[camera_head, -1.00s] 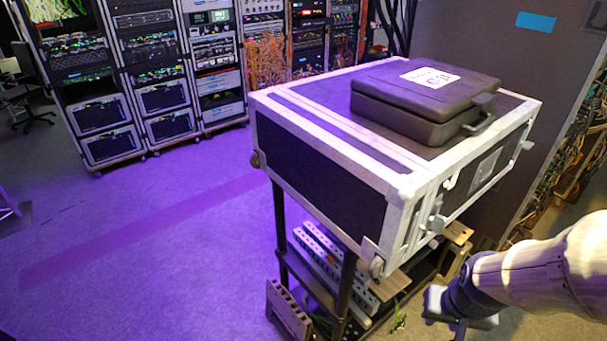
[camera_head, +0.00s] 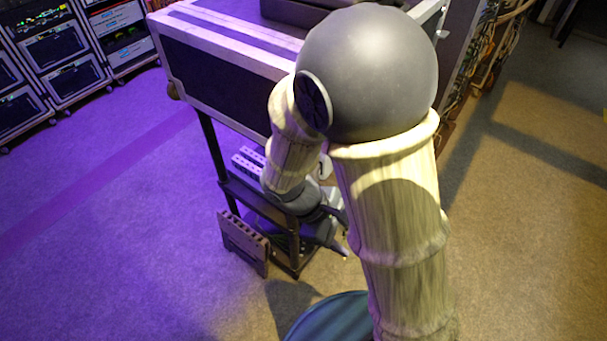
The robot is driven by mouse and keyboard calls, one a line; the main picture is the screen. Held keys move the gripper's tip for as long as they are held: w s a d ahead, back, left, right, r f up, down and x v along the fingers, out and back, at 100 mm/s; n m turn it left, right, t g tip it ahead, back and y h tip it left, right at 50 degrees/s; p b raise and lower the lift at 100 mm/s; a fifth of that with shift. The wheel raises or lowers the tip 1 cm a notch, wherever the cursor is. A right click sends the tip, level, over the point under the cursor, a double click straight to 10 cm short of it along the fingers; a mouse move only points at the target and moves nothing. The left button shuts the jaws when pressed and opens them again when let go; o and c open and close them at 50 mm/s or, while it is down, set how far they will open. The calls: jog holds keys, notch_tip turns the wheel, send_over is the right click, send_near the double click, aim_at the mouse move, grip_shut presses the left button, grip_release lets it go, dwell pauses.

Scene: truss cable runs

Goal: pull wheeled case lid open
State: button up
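The wheeled case (camera_head: 215,80) is a dark box with pale metal edges on a black-legged rack stand. My gripper (camera_head: 344,237) is below the case, beside the stand's lower shelves. Its two dark fingers look spread apart, with nothing seen between them. It does not appear to touch the case.
A black hard case (camera_head: 297,12) lies on top of the wheeled case, partly cut off. A slotted panel (camera_head: 243,245) leans at the stand's foot. Equipment racks (camera_head: 65,50) stand at back left. Floor is clear on the left and right.

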jog(key=w+a+r+n+t+h+b, duration=0.1)
jog(key=a+n+t+h+b, duration=0.1)
jog(key=a+n+t, duration=1.3)
jog(key=a+h, duration=0.1)
jog(key=a, duration=0.1)
jog(key=shift+w+a+r+n+h, duration=0.3)
jog(key=shift+a+r, duration=0.05)
jog(key=p+x, duration=0.4)
jog(key=x, duration=1.3)
jog(key=shift+w+r, duration=0.15)
jog(key=shift+r, duration=0.05)
jog(key=shift+d, duration=0.1)
jog(key=shift+c, duration=0.5)
